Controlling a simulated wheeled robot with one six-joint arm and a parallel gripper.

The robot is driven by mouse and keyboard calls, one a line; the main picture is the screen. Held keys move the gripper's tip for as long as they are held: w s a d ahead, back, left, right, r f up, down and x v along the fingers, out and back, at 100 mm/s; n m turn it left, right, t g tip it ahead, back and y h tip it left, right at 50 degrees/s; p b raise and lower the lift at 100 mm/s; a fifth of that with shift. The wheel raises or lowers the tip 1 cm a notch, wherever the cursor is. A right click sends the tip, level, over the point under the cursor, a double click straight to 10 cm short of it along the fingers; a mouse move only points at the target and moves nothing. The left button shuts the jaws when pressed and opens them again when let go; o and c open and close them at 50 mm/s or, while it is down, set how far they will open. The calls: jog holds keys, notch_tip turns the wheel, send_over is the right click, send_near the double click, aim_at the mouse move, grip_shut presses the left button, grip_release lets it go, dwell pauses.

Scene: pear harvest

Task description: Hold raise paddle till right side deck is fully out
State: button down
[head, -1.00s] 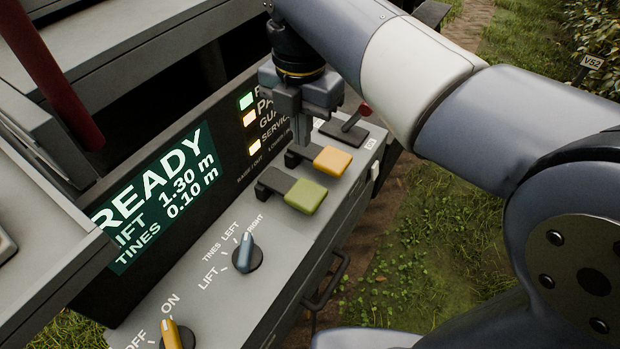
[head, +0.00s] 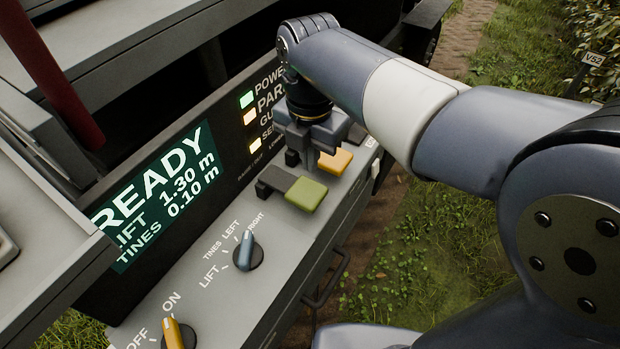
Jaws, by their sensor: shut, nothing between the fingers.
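The green paddle (head: 305,195), by the small RAISE / OUT lettering, sits on the sloped console. The yellow paddle (head: 336,161) is just beyond it, partly hidden by my gripper. My gripper (head: 312,165) is shut and empty, pointing down between the two paddles, nearer the yellow one; I cannot tell whether it touches anything. The blue selector knob (head: 245,252) points up toward the RIGHT label. The screen (head: 155,200) reads READY, LIFT 1.30 m, TINES 0.10 m. The side deck cannot be made out.
The yellow knob (head: 173,334) at the bottom points toward ON. A black handle (head: 325,283) juts from the console's front. A dark red post (head: 52,75) stands upper left. Grass lies at right.

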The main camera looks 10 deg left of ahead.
aim_at(312, 193)
notch_tip(312, 193, down, 7)
jog(key=shift+r+p, duration=0.1)
jog(key=shift+p, duration=0.35)
jog(key=f+y+b, duration=0.1)
jog(key=b, duration=0.2)
jog(key=f+t+y+b, duration=0.1)
jog(key=f+b, duration=0.1)
jog(key=b, duration=0.1)
jog(key=shift+s+d, duration=0.15)
jog(key=shift+d, duration=0.2)
jog(key=shift+r, duration=0.25)
jog(key=shift+p, duration=0.3)
dwell(3.1)
jog(key=shift+r+p, duration=0.55)
jog(key=shift+r, duration=0.35)
